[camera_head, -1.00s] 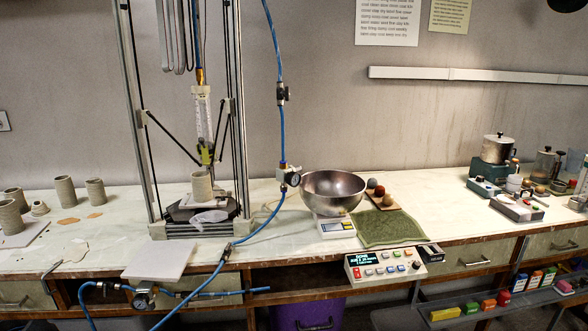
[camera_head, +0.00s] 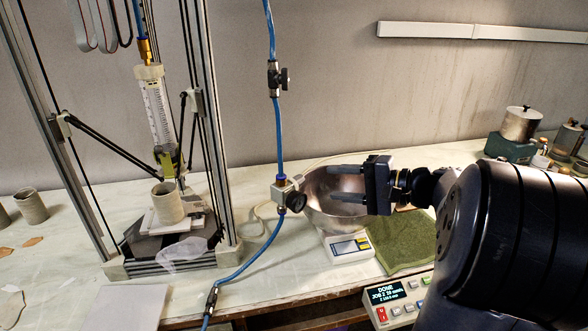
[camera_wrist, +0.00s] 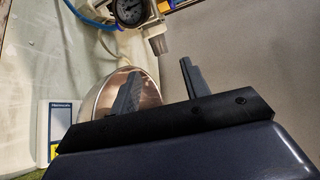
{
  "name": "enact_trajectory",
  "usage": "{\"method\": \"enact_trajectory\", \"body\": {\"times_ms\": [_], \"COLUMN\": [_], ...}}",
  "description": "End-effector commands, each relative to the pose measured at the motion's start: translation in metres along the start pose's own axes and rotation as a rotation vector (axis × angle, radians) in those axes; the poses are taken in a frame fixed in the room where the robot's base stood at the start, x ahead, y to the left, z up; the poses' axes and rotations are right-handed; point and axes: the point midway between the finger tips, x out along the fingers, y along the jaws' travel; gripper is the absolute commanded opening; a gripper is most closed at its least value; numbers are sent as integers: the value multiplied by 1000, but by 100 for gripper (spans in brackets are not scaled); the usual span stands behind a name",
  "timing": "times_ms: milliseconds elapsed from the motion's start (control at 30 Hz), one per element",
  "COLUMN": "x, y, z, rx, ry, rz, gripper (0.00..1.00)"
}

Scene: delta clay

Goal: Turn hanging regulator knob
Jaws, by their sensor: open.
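The hanging regulator (camera_head: 281,190) is a pale block on the vertical blue hose, with a dark round part (camera_head: 296,202) at its lower right. I cannot tell from the head view whether that part is the knob or the gauge. My gripper (camera_head: 333,183) is open and empty to the right of the regulator, its two fingers pointing left towards it, apart from it. In the wrist view the gauge (camera_wrist: 130,10) shows at the top edge, with a pale fitting (camera_wrist: 157,32) beside it, beyond the fingers. The knob is not clearly seen there.
The steel bowl (camera_head: 318,213) on a white scale (camera_head: 349,247) stands behind and below my gripper. A black-handled valve (camera_head: 278,78) sits higher on the hose. The printer frame (camera_head: 200,110) stands at left. A green cloth (camera_head: 408,240) and control box (camera_head: 392,297) lie at right.

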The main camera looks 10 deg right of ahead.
Motion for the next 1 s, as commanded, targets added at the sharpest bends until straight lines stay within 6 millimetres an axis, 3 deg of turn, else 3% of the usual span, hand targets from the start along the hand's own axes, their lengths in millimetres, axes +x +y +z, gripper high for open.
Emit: {"method": "enact_trajectory", "body": {"times_ms": [600, 1000], "x": [95, 106], "y": [0, 1], "z": [2, 2], "rx": [1, 1], "ry": [-6, -2], "rz": [3, 3], "gripper": [44, 44]}}
